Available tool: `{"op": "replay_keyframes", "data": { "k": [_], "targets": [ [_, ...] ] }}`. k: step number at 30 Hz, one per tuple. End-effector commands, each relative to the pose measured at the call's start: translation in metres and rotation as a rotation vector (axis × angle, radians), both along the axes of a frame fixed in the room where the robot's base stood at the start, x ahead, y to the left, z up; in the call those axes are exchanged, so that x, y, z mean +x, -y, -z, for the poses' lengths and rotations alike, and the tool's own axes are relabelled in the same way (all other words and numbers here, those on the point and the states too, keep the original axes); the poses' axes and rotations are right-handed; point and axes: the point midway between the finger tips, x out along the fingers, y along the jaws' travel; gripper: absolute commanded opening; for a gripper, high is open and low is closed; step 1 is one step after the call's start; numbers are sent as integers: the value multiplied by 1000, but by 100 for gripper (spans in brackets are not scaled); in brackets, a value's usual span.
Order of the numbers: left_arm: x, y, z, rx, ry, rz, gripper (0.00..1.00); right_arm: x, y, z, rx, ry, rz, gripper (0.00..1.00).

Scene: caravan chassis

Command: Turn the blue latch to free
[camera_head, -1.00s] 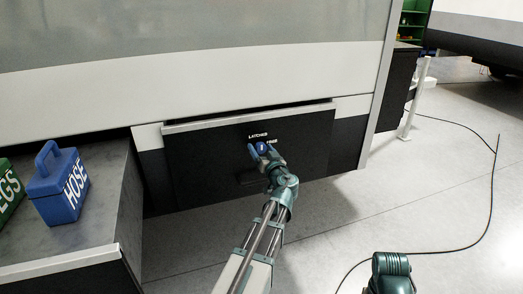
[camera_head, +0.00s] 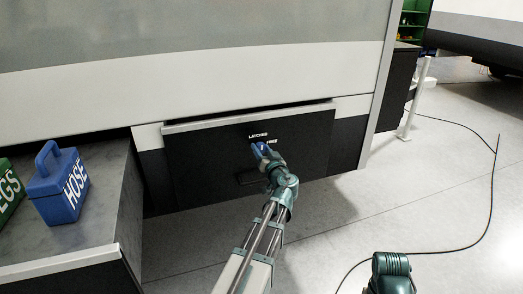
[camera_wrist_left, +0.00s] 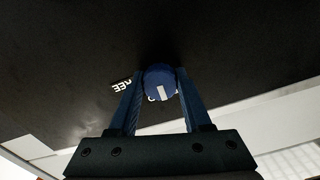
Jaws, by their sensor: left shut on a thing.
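The blue latch (camera_wrist_left: 161,82) is a round knob with a white mark on its face, on the dark panel (camera_head: 215,165). My left gripper (camera_head: 259,149) reaches it from below right. In the left wrist view, my left gripper (camera_wrist_left: 160,92) has one finger on each side of the latch and is shut on it. White labels on the panel read LATCHED (camera_head: 258,135) and FREE (camera_head: 271,142). Part of the FREE label shows beside the latch in the left wrist view. In the head view the fingers mostly hide the latch. My right gripper is not in view.
A blue HOSE box (camera_head: 58,187) and a green box (camera_head: 8,192) stand on the grey counter (camera_head: 100,225) at left. A cable (camera_head: 450,248) lies on the open floor at right.

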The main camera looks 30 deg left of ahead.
Motion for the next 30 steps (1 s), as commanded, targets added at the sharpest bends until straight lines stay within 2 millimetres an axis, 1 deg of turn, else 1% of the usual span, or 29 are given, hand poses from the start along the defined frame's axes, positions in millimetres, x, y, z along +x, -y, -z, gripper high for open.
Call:
{"op": "replay_keyframes", "data": {
  "k": [8, 30],
  "targets": [
    [0, 0, 0, 137, -160, 0, 0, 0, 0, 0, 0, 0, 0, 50],
    [0, 0, 0, 593, -695, 1, 0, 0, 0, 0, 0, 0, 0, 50]
  ]
}}
